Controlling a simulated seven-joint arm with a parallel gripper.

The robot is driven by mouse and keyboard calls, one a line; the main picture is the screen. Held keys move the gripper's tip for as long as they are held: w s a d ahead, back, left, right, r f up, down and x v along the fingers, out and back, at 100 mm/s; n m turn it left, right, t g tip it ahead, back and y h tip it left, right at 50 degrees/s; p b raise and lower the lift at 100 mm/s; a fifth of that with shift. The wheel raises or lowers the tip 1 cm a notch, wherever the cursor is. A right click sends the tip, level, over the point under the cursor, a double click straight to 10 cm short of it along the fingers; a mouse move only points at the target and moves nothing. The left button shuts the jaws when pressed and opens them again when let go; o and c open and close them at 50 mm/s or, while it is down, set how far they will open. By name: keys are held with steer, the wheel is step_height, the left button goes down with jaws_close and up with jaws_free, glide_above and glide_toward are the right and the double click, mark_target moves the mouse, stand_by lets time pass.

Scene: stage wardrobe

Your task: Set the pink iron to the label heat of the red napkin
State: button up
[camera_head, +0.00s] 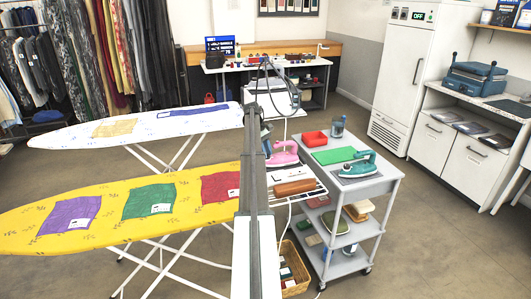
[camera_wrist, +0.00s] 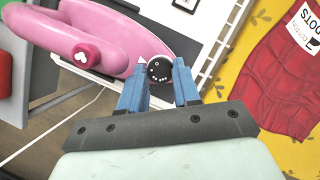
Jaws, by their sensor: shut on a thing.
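The pink iron (camera_head: 284,154) rests on the board's end plate, partly hidden by my arm; its pink body and handle (camera_wrist: 95,22) fill the upper left of the wrist view. Its black dial (camera_wrist: 159,69) carries white dots, and a small white triangle sits at its left edge. My gripper (camera_wrist: 159,80) has its blue fingers on either side of the dial, shut on it. The red napkin (camera_head: 219,187) lies on the yellow board; it also shows in the wrist view (camera_wrist: 288,85). Its white label (camera_wrist: 305,22) is cut off, with "COTTON" and "DOTS" partly readable.
The yellow ironing board (camera_head: 30,225) also bears purple (camera_head: 70,214) and green (camera_head: 148,201) napkins. A white board (camera_head: 70,135) stands behind. A grey trolley (camera_head: 375,187) at right holds a teal iron (camera_head: 358,167), green cloth and red tray. Open floor lies right of the trolley.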

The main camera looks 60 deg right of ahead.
steer(key=shift+d+m+y, duration=0.1)
steer(key=shift+m+y, duration=0.2)
steer(key=shift+m, duration=0.5)
steer(key=o, duration=1.1)
steer(key=shift+r, duration=0.1)
steer(key=shift+v, duration=3.65)
